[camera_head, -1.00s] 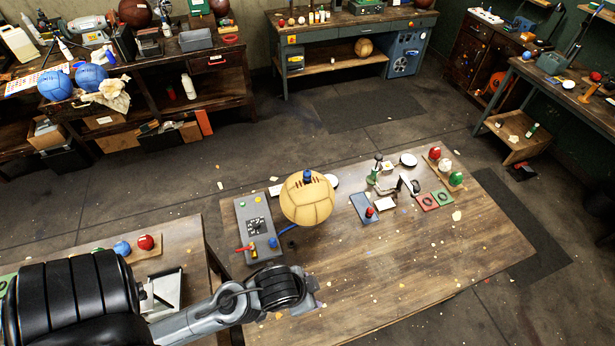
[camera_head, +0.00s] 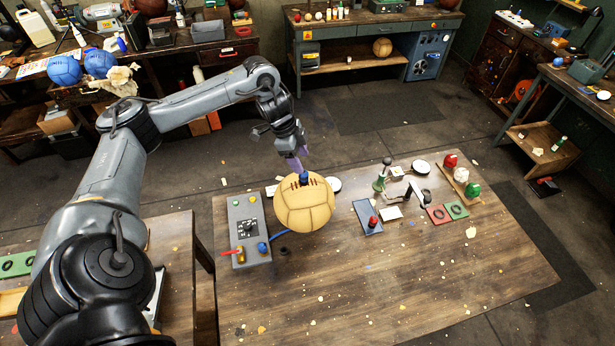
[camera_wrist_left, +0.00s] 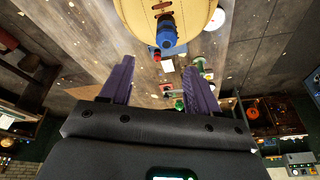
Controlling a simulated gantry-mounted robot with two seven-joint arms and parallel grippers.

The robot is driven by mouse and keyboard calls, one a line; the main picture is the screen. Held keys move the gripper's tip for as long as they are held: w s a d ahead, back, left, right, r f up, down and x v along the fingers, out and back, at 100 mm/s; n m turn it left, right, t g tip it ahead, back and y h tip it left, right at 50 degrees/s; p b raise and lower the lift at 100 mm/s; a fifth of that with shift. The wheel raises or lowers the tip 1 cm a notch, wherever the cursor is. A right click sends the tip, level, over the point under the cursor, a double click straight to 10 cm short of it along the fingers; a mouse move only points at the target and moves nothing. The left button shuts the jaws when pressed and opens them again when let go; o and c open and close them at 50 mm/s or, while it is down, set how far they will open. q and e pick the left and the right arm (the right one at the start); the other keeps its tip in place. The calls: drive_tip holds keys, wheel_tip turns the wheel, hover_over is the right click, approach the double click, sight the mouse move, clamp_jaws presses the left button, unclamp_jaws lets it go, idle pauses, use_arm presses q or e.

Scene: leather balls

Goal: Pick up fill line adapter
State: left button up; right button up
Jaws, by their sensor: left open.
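The fill line adapter (camera_head: 305,178) is a small dark blue piece at the top of a tan leather ball (camera_head: 304,206) on the wooden table. In the left wrist view the blue adapter (camera_wrist_left: 166,32) sticks out from the ball (camera_wrist_left: 172,8), beyond the fingertips and roughly between their lines. My left gripper (camera_head: 296,162) is just above and behind the adapter, its purple fingers pointing down toward it. The fingers (camera_wrist_left: 160,75) are apart with nothing between them. Whether a fingertip touches the adapter cannot be told. My right gripper is not in view.
A grey control box (camera_head: 248,228) with a red lever and blue hose stands left of the ball. The table's front is clear.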

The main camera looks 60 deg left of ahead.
sight(304, 175)
use_arm(q)
drive_tip(key=f, duration=0.2)
drive_tip(key=f+p, duration=0.1)
drive_tip(key=shift+a+f+n, duration=0.4)
drive_tip(key=p+x, duration=0.1)
drive_tip(key=x, duration=0.3)
drive_tip(key=shift+f, duration=0.1)
drive_tip(key=shift+w+f+p, duration=0.15)
drive_tip(key=shift+f+p, duration=0.15)
drive_tip(key=shift+f, duration=0.25)
drive_tip(key=shift+c, duration=0.2)
drive_tip(key=c, duration=1)
